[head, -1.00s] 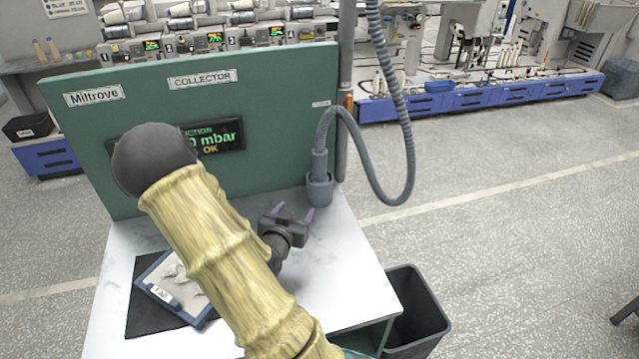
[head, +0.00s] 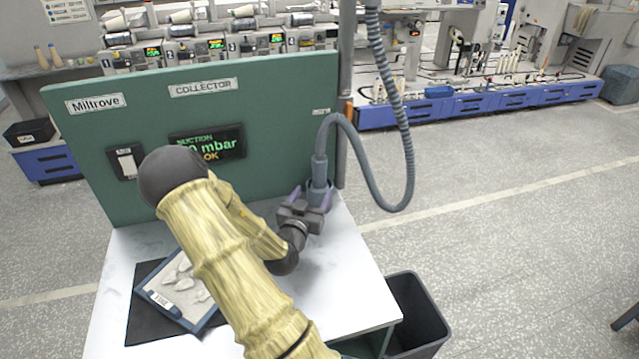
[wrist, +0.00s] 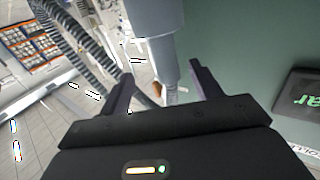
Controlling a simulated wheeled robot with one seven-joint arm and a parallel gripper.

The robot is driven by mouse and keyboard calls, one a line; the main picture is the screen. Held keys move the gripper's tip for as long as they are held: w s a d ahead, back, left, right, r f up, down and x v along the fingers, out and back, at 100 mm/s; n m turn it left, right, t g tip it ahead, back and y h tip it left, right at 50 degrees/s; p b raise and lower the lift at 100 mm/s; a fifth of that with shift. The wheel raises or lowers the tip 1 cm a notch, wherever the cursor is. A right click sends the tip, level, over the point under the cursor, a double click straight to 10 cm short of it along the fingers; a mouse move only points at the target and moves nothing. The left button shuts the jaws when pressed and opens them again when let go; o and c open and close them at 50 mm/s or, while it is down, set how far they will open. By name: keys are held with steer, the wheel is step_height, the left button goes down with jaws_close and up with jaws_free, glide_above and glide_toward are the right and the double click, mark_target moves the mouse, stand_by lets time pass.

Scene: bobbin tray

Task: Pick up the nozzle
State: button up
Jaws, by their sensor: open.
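The nozzle (head: 320,168) is a grey tube on the end of a grey ribbed hose (head: 370,165). It stands upright in its holder (head: 325,186) at the right end of the green panel. My gripper (head: 312,197) is at the nozzle's lower part, in front of the holder, and partly hides it. In the wrist view the jaws (wrist: 161,76) are open, and the nozzle (wrist: 155,35) shows in the gap between the fingertips. I see no finger clearly touching it.
A blue-rimmed tray (head: 206,322) with pale scraps lies on a black mat (head: 140,325) at the table's left. The green panel (head: 270,120) stands behind. A dark bin (head: 415,290) stands right of the table. The white table's front right (head: 345,290) is clear.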

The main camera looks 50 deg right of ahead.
mark_target(319, 179)
steer(key=p+x, duration=0.1)
steer(key=x, duration=0.5)
steer(key=shift+w+d, duration=0.2)
steer(key=shift+d, duration=0.1)
steer(key=shift+w+d+r+p, duration=0.1)
steer(key=shift+w+d+p, duration=0.3)
steer(key=shift+p, duration=0.1)
steer(key=p+x, duration=0.1)
steer(key=x, duration=0.3)
steer(key=shift+w, duration=0.1)
steer(key=shift+a, duration=0.1)
steer(key=c, duration=1.1)
steer(key=shift+c, duration=0.2)
